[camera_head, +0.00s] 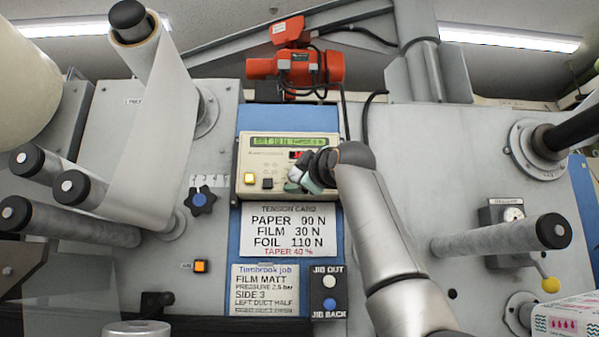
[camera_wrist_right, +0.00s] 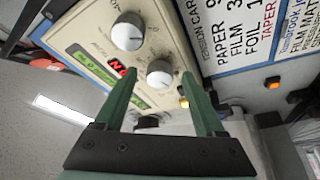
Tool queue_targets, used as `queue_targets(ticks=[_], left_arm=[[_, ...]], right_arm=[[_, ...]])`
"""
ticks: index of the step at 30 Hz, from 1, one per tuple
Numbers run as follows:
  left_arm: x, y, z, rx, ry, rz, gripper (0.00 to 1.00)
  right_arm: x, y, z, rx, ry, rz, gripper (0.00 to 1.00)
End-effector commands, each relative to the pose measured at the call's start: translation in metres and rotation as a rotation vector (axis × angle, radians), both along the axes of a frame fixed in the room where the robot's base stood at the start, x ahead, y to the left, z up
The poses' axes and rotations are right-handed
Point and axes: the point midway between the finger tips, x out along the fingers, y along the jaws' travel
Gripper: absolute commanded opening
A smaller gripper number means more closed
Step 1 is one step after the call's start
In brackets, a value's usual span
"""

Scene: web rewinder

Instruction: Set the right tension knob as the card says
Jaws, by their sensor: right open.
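The tension card (camera_head: 290,228) reads PAPER 90 N, FILM 30 N, FOIL 110 N, TAPER 40 %. The job card (camera_head: 265,290) below reads FILM MATT. Above is the cream tension panel (camera_head: 262,167) with a green display (camera_head: 290,141), its digits hard to read. My right gripper (camera_head: 305,173) is at the panel's right part and hides the knobs there. In the right wrist view, one white-faced knob (camera_wrist_right: 160,73) lies between the open green fingers, with no clear contact. The other knob (camera_wrist_right: 127,32) is outside them, farther right on the panel by the lettering. My left gripper is not in view.
A jib switch box (camera_head: 329,293) is below the panel. Rollers (camera_head: 500,235) stick out at both sides. An orange hoist (camera_head: 296,68) hangs above.

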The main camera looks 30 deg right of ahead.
Motion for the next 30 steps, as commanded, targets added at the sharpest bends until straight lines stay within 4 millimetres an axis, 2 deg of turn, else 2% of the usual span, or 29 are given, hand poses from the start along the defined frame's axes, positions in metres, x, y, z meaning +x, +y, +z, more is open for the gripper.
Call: queue_targets(ticks=[2, 3, 21, 30], left_arm=[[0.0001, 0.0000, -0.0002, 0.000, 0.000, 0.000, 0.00], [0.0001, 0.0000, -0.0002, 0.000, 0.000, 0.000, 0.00], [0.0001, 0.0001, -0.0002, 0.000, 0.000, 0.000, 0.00], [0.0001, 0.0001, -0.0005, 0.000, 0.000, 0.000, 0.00]], right_arm=[[0.0000, -0.0003, -0.0004, 0.000, 0.000, 0.000, 0.72], [-0.0001, -0.0002, -0.0003, 0.000, 0.000, 0.000, 0.68], [-0.0001, 0.0002, -0.0004, 0.000, 0.001, 0.000, 0.01], [0.0003, 0.0005, -0.0012, 0.008, -0.001, 0.000, 0.00]])
